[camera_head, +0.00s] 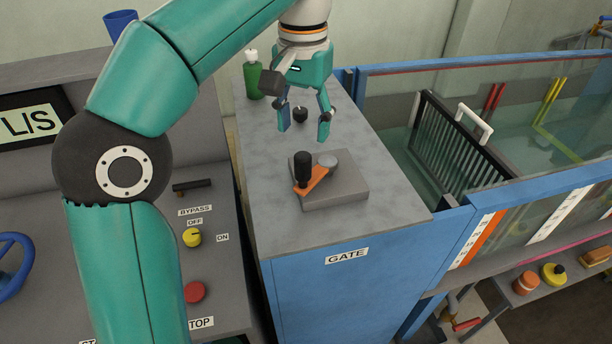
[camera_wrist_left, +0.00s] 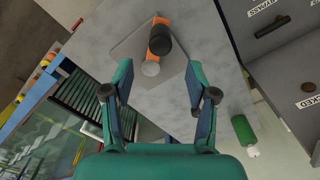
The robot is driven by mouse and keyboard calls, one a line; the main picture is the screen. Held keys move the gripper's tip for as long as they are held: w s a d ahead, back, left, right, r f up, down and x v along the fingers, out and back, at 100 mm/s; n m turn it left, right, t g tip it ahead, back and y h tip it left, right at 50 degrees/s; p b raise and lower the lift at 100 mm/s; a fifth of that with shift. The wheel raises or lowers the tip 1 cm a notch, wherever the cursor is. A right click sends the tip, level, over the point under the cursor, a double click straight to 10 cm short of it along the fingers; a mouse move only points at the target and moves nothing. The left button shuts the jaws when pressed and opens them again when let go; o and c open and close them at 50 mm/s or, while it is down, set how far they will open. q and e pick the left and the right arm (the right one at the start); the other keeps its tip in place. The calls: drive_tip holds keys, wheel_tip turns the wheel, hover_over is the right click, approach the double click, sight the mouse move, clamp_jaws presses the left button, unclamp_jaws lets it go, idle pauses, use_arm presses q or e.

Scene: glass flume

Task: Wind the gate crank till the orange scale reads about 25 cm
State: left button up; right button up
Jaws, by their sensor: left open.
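The gate crank (camera_head: 316,181) has an orange arm, a grey hub and an upright black knob (camera_head: 303,168). It sits on a grey block on top of the blue gate cabinet. The knob also shows in the left wrist view (camera_wrist_left: 159,40), beyond my fingertips. My left gripper (camera_head: 304,129) is open and empty, above and behind the crank, apart from it. The orange scale (camera_head: 478,240) is on the flume's front, right of the cabinet; its figures are too small to read. The dark slatted gate (camera_head: 455,150) stands in the flume. My right gripper is not in view.
A control desk with a yellow switch (camera_head: 192,237) and red button (camera_head: 194,292) is at left. The cabinet top's front is clear.

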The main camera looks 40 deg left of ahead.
sight(304, 169)
use_arm(q)
wheel_tip(304, 169, down, 10)
drive_tip(key=shift+f+b, duration=0.1)
drive_tip(key=shift+b, duration=0.85)
clamp_jaws()
drive_tip(key=shift+d, duration=0.15)
drive_tip(key=shift+s, duration=0.1)
